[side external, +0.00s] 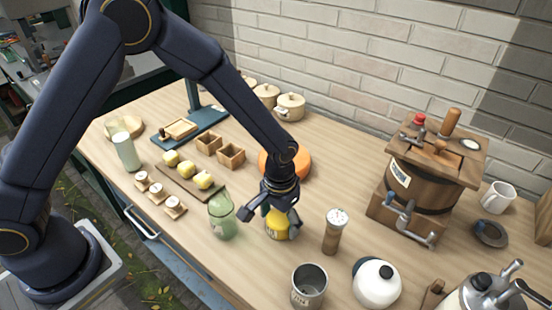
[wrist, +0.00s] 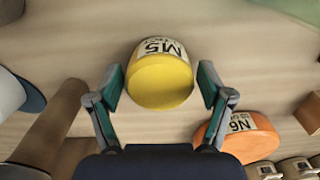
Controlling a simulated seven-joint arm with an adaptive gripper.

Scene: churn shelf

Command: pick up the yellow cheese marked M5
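The yellow cheese (wrist: 160,82) has a pale label reading M5, upside down in the wrist view. It stands on the wooden table and also shows in the side external view (side external: 277,228), partly hidden by my gripper (side external: 268,208). In the wrist view my gripper (wrist: 161,80) is open, with one finger on each side of the cheese. Thin gaps seem to show between the fingers and the cheese; I cannot tell whether either finger touches it.
An orange cheese (side external: 303,166), labelled N6 in the wrist view (wrist: 238,138), lies close behind. A metal cup (side external: 309,287) and white kettle (side external: 376,284) stand in front.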

